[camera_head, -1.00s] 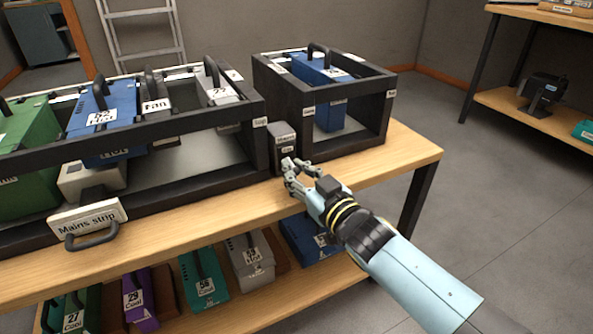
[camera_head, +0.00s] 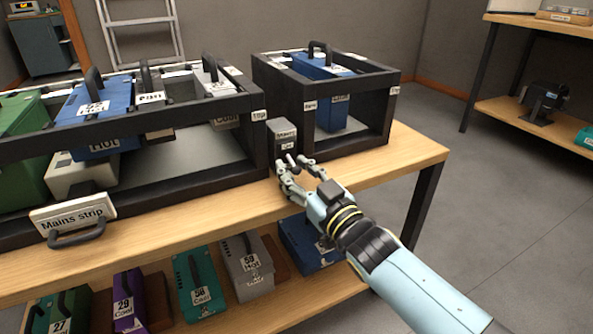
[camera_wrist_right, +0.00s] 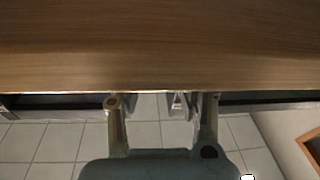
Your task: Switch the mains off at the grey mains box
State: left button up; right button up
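The grey mains box (camera_head: 284,133) stands upright on the wooden bench, in the gap between the two dark racks. Its upper front carries a label reading "Mains". My right gripper (camera_head: 295,167) is just in front of the box's lower part, with its fingers apart and pointing towards it. I cannot tell whether a fingertip touches the box. In the right wrist view the fingers (camera_wrist_right: 154,103) are apart with nothing clear between them. My left gripper is not in view.
The large left rack (camera_head: 210,190) holds several fader units and bears a handled "Mains strip" plate (camera_head: 73,221). The smaller right rack (camera_head: 390,112) stands close beside the box. Several labelled units lie on the shelf below. The bench top (camera_head: 400,150) is clear right of the racks.

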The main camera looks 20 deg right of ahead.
jog(key=shift+o, duration=0.4)
jog(key=shift+s, duration=0.1)
jog(key=s+d+f, duration=0.1)
jog(key=s, duration=1)
jog(key=shift+s+d+f, duration=0.2)
jog(key=shift+s+d, duration=0.05)
jog(key=shift+d, duration=0.1)
